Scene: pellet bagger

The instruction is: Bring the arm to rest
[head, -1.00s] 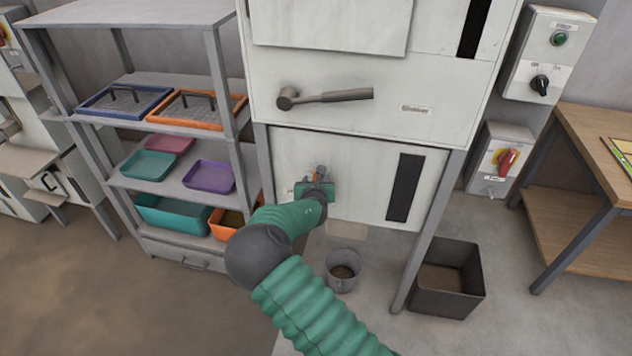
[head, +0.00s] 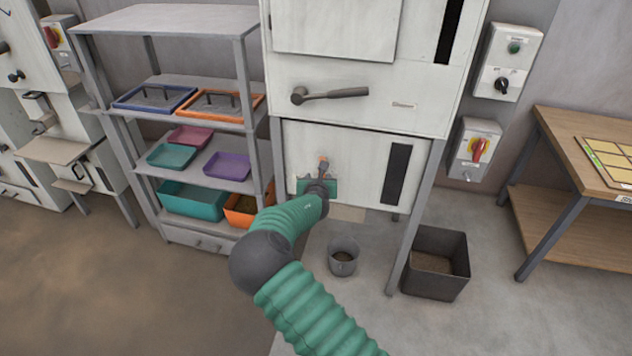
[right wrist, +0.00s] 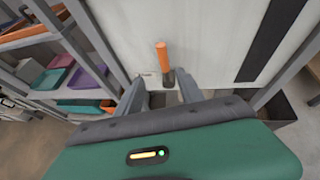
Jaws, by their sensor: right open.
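My right gripper (head: 319,186) is at the end of the green-sleeved arm, in front of the lower white panel (head: 350,150) of the bagger. In the right wrist view its two grey fingers (right wrist: 160,92) are apart, with nothing held between them. A small lever with an orange grip (right wrist: 162,57) stands upright on the panel just beyond the fingertips. In the head view the orange grip (head: 323,160) shows above the gripper; the gripper hides the lever's lower part. I cannot tell whether the fingers touch it. My left gripper is not in view.
A shelf rack (head: 250,130) with coloured trays stands close on the left. A grey bucket (head: 343,258) and a dark square bin (head: 437,265) stand on the floor below. A large grey handle (head: 335,94) is above. A wooden table (head: 570,130) is at right.

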